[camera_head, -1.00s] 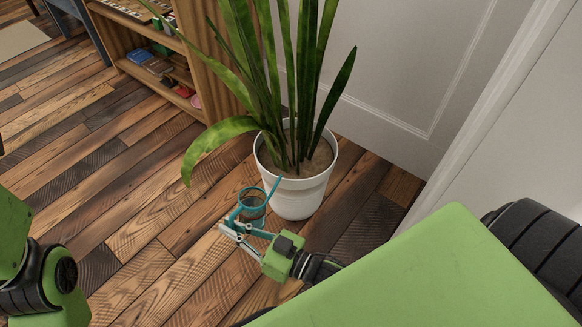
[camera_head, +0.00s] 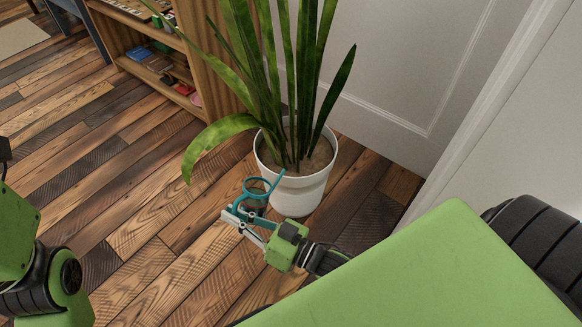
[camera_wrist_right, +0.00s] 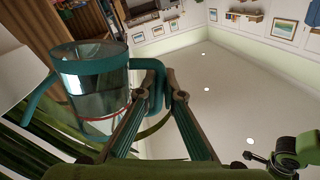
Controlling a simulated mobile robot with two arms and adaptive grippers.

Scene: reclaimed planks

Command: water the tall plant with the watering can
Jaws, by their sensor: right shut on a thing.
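The tall plant (camera_head: 270,75) has long green leaves and stands in a white pot (camera_head: 300,195) with brown soil (camera_head: 318,160). The watering can (camera_head: 248,186) is teal with a clear body, held just left of the pot. Its thin spout (camera_head: 274,185) points toward the pot, with the tip close to the rim; whether it reaches over the soil is hard to tell. My right gripper (camera_head: 230,217) is shut on the can's handle. In the right wrist view the can (camera_wrist_right: 92,85) has a clear, partly filled body. My left gripper is out of view.
A wooden shelf (camera_head: 110,42) with small items stands behind and left of the plant. A white door (camera_head: 400,70) is behind the pot to the right. The plank floor (camera_head: 130,200) to the left is clear.

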